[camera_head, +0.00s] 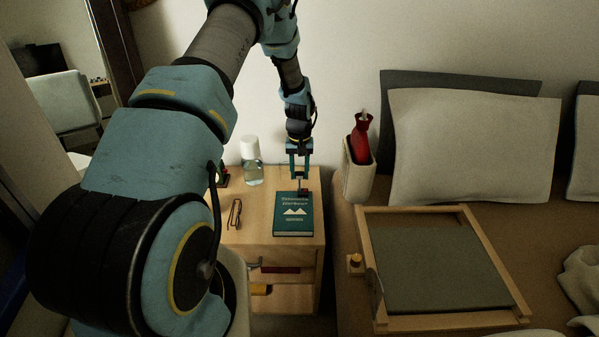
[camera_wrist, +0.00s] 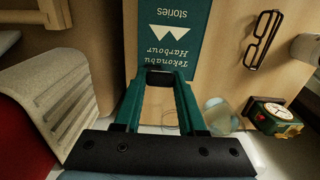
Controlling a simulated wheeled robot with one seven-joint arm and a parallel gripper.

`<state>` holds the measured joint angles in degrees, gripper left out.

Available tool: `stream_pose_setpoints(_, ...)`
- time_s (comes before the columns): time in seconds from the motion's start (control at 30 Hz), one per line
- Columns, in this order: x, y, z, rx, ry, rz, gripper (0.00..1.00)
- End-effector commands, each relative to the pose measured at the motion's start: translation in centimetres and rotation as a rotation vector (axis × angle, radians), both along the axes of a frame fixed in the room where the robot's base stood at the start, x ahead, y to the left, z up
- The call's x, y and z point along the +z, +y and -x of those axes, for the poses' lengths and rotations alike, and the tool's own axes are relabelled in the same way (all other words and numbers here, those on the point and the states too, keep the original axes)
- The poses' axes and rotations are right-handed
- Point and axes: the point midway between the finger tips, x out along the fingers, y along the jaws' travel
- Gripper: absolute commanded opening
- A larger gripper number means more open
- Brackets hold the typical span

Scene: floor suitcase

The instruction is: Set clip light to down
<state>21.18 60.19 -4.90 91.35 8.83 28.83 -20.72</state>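A teal book (camera_head: 293,218) lies on the wooden nightstand; it also shows in the wrist view (camera_wrist: 205,15). My gripper (camera_head: 301,178) points down at the book's far edge, its two teal fingers spread apart. In the wrist view a small dark block (camera_wrist: 160,78) sits between the fingertips (camera_wrist: 163,86) at the book's edge. It may be the head of the clip light, but I cannot tell for sure. A small red bit (camera_head: 303,187) shows below the fingers in the head view. The fingers hide most of this spot, and whether they press on the block is unclear.
A clear bottle (camera_head: 252,168), glasses (camera_head: 235,213) and a small clock (camera_wrist: 276,117) stand or lie beside the book. A red hot-water bottle (camera_head: 362,138) sits in a pale holder (camera_head: 356,178) at right. A wooden-framed tray (camera_head: 520,300) lies on the bed.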

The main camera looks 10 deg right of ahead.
Motion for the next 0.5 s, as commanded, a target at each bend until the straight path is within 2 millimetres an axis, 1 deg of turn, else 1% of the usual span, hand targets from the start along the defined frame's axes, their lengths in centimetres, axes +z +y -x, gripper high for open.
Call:
stream_pose_setpoints(0.03,0.01,0.00,0.00,0.000,0.000,0.000,0.32)
stream_pose_setpoints(0.07,0.01,-0.01,0.00,0.000,0.000,0.000,0.28)
stream_pose_setpoints(0.3,0.02,-0.01,0.00,0.000,0.000,0.000,0.01)
stream_pose_setpoints(0.33,0.02,-0.01,0.00,0.000,0.000,0.000,0.00)
stream_pose_setpoints(0.5,0.02,-0.01,0.00,0.000,0.000,0.000,0.00)
